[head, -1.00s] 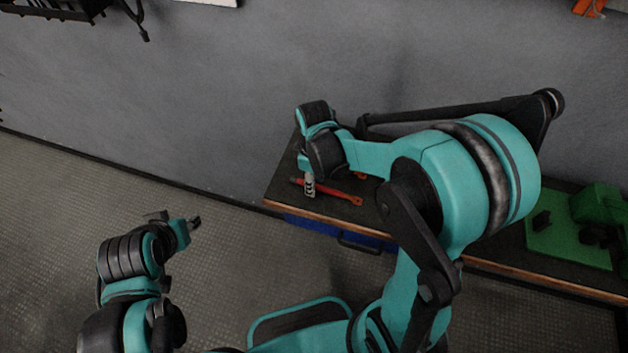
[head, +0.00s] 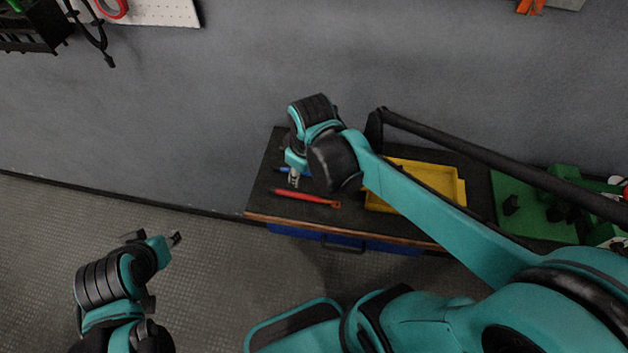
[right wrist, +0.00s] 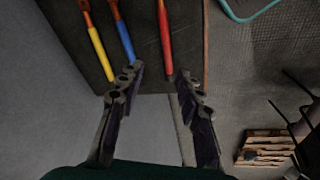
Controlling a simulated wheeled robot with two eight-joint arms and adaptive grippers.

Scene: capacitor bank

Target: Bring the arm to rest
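My right arm reaches over the workbench (head: 262,195) and bends so that the right gripper (head: 293,182) points down near the bench's left end. In the right wrist view the right gripper (right wrist: 155,80) is open, with a clear gap between its fingers and nothing held. My left gripper (head: 156,240) is over the floor at the lower left, away from the bench. Its fingers are small and turned, so I cannot tell whether they are open.
A red-handled tool (head: 305,196) and a blue-handled tool (head: 287,171) lie on the bench; a yellow-handled tool (right wrist: 100,55) shows in the wrist view. A yellow tray (head: 432,178) and green fixture (head: 540,207) are further right. A wooden pallet (right wrist: 266,146) is on the floor.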

